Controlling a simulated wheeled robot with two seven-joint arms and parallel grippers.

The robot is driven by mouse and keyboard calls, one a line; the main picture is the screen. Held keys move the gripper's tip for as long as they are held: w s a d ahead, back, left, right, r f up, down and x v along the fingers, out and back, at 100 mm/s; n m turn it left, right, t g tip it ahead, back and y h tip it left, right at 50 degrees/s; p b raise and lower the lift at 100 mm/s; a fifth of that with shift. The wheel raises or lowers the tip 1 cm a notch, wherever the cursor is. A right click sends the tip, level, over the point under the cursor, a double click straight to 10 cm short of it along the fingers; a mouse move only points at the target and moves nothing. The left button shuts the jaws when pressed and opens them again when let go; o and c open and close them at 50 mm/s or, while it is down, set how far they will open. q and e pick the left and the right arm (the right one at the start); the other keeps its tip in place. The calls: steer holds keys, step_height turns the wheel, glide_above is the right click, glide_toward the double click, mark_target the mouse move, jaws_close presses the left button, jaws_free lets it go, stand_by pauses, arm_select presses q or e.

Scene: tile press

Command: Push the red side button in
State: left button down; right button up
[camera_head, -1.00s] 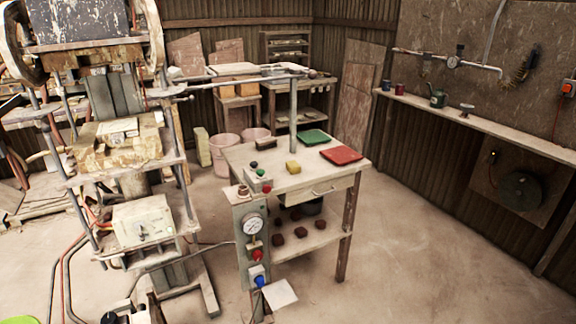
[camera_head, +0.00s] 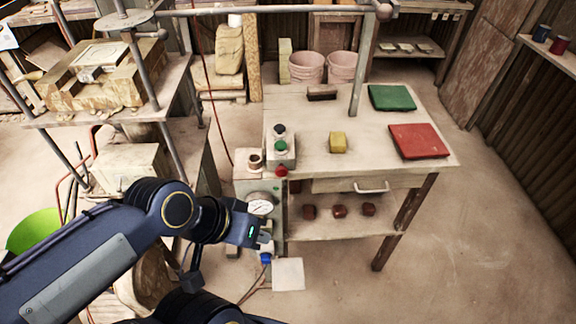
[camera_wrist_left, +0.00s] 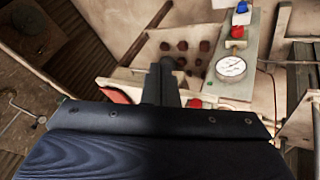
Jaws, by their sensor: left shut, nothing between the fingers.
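A red side button (camera_head: 281,170) sticks out of the front side of a small pale control box (camera_head: 284,152) at the table's left front corner. The box has a black button (camera_head: 279,129) and a green button (camera_head: 281,146) on top. My left gripper (camera_head: 265,240) is shut and empty, below the red side button and apart from it, in front of the gauge post. In the left wrist view my shut fingers (camera_wrist_left: 166,66) point toward the table's lower shelf. A red knob (camera_wrist_left: 195,103), apparently the side button, shows just right of the fingers. My right gripper is not in view.
A pressure gauge (camera_head: 260,207) and a blue knob (camera_head: 266,258) sit on the post close to my left gripper. The worktable (camera_head: 310,165) carries a yellow block (camera_head: 338,142), a green tray (camera_head: 391,97) and a red tray (camera_head: 418,141). The press frame (camera_head: 130,50) stands left. Floor at right is clear.

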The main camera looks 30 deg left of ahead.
arm_select(q)
steer(key=w+a+m+y+p, duration=0.1)
steer(key=w+a+m+p, duration=0.3)
steer(key=w+m+p, duration=0.2)
steer(key=w+a+f+m+t+y+p, duration=0.1)
steer(key=w+a+m+p, duration=0.2)
steer(key=w+m+p, duration=0.3)
steer(key=shift+w+a+f+m, duration=0.2)
steer(key=shift+a+m, duration=0.15)
steer(key=shift+m, duration=0.05)
